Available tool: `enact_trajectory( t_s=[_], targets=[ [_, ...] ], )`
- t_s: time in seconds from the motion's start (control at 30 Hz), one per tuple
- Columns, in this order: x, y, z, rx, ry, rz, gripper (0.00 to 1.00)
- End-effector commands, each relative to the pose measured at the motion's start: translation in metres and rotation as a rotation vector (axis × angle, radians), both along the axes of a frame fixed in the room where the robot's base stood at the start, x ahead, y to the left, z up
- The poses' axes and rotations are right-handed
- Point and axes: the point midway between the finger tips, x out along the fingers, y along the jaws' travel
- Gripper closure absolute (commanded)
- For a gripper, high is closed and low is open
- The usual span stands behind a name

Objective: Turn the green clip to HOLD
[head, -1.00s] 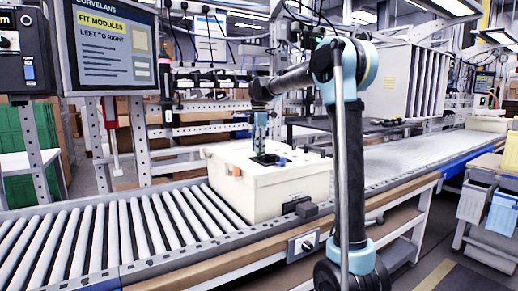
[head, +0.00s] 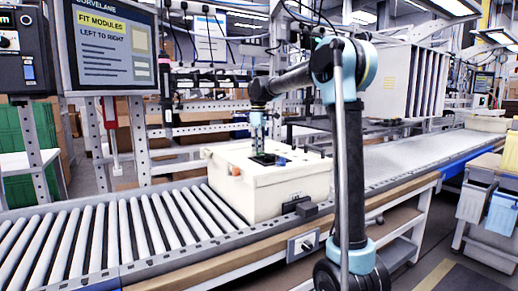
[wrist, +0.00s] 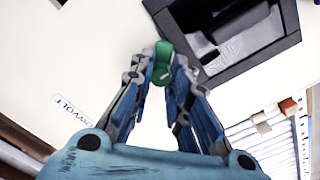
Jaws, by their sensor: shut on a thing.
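The green clip (wrist: 162,62) is at the edge of a dark square recess (wrist: 225,40) in the top of the cream-white case. My gripper (wrist: 160,75) is shut on the green clip, with a fingertip on each side of it. The fingers hide part of the clip. In the head view my gripper (head: 257,150) points down at the top of the case (head: 285,205); the clip is too small to make out there. The word HOLD cannot be read in either view.
The case stands on a roller conveyor (head: 110,235). A screen (head: 112,48) hangs at the left.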

Motion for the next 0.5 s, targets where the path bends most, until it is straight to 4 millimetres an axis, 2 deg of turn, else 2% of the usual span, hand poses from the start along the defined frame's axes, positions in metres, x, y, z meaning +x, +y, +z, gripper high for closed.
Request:
enact_trajectory(
  t_s=[0.5],
  targets=[
    [0.0042, -0.0019, 0.0007, -0.002, -0.008, -0.492, 1.00]
  ],
)
